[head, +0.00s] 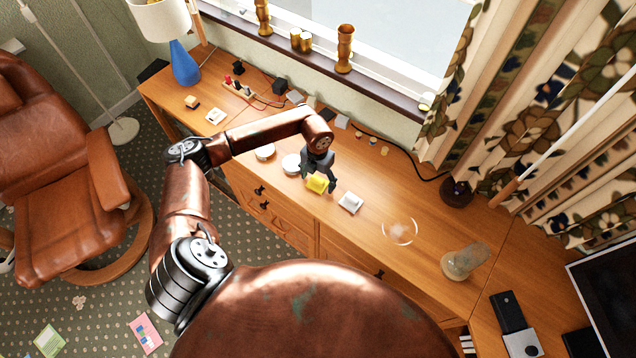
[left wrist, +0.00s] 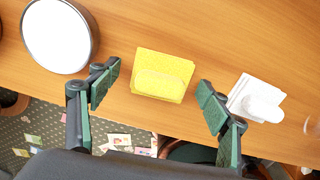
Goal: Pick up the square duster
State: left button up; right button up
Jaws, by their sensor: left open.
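A yellow square duster (head: 318,184) lies on the wooden desk (head: 372,240) near its front edge. In the left wrist view the yellow duster (left wrist: 162,75) shows between and beyond the fingertips, with a raised part on its top. My left gripper (head: 319,182) is over it, pointing down, with its fingers apart. In the left wrist view the gripper (left wrist: 156,92) is open, one green-padded finger on each side of the duster, and nothing is held. I cannot tell how far the fingertips are above the desk. My right gripper is not in view.
A white square item (head: 350,202) with a raised part lies just right of the gripper. Round white-topped items (head: 291,164) stand to the left. A clear glass dish (head: 400,231) and a glass vessel (head: 464,261) stand farther right. A power strip (head: 238,88) lies at the back left.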

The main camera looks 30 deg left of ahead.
pick_arm(q)
jog(key=c, duration=1.2)
jog(key=shift+r, duration=0.15)
jog(key=shift+c, duration=0.2)
jog(key=shift+r, duration=0.6)
jog(key=s+d+r+p, duration=0.1)
jog(key=s+d+r, duration=0.1)
jog(key=s+r, duration=0.9)
jog(key=s, duration=0.2)
jog(key=shift+s+d+r, duration=0.35)
jog(key=shift+s, duration=0.05)
